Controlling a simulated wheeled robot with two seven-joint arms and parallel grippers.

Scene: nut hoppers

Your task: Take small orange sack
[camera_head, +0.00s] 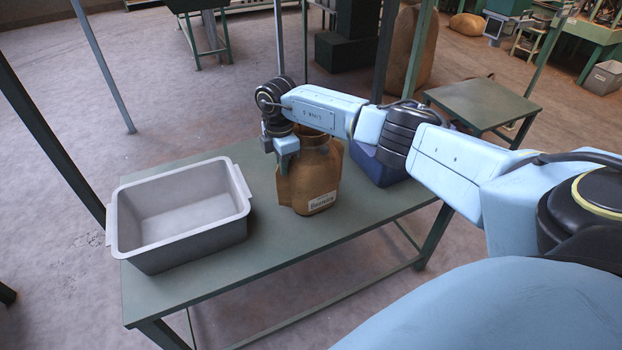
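A small orange-brown sack (318,184) with a white label stands upright on the green table. My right arm reaches in from the right, and its upper links pass over the sack. My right gripper (284,163) points down at the sack's upper left side, overlapping it in the picture. Only part of its fingers shows, so I cannot tell whether they are open or shut, or whether they touch the sack. My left gripper is not in view.
An empty grey bin (180,257) stands on the left of the green table (270,288). A blue bin (377,170) stands right of the sack, partly behind my arm. Green posts rise around the table. Another low green table (483,101) stands behind at right.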

